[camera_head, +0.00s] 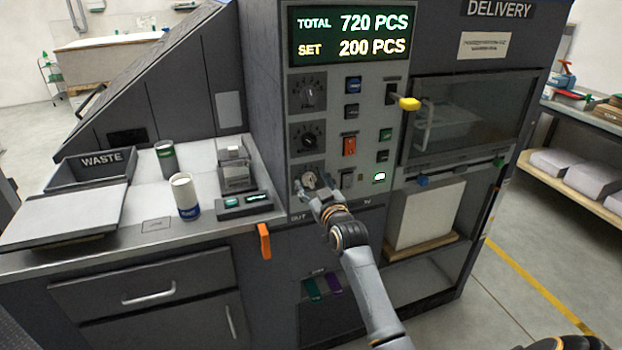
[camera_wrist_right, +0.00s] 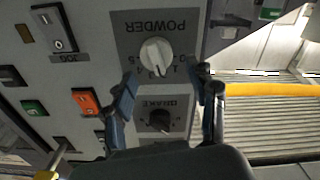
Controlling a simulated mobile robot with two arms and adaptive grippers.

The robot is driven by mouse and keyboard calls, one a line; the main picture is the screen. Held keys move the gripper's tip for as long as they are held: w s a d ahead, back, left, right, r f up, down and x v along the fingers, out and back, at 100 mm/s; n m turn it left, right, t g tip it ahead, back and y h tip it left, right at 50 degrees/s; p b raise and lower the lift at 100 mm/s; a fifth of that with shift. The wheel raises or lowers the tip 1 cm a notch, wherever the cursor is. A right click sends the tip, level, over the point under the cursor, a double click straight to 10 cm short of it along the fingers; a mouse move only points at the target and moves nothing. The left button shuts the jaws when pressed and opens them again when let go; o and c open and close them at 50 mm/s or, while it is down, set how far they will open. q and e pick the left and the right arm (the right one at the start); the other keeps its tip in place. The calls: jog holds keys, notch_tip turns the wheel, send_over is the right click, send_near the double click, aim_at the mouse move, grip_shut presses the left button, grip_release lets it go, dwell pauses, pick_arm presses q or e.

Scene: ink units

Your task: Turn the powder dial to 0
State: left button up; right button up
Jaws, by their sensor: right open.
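The powder dial (camera_wrist_right: 156,54) is a round light-grey knob on a dark plate marked POWDER, which appears upside down in the right wrist view. It also shows in the head view as the lowest dial (camera_head: 309,179) of the left column on the machine's panel, partly covered by my gripper. My right gripper (camera_wrist_right: 166,72) is open, its fingertips on either side of the dial's near edge with gaps between them and the knob. In the head view my right gripper (camera_head: 316,192) is at the dial. I cannot read the dial's setting clearly. My left gripper is not in view.
A black dial (camera_head: 307,135) sits just above the powder dial. An orange rocker switch (camera_head: 349,146) is to its right, and a yellow-tipped lever (camera_head: 409,103) juts out further right. A counter with a white-topped can (camera_head: 185,196) and a WASTE bin (camera_head: 92,168) stands to the left.

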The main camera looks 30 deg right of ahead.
jog(key=shift+x, duration=0.8)
jog(key=shift+c, duration=0.4)
jog(key=shift+s, duration=0.1)
jog(key=c, duration=1.1)
jog(key=shift+o, duration=0.2)
jog(key=shift+n, duration=0.3)
jog(key=n, duration=0.1)
jog(key=n+p, duration=0.1)
jog(key=n, duration=0.3)
jog(key=shift+a+f, duration=0.2)
jog(key=shift+a, duration=0.15)
jog(key=n, duration=0.6)
jog(key=shift+a+f, duration=0.2)
jog(key=shift+f, duration=0.15)
jog(key=shift+n, duration=0.4)
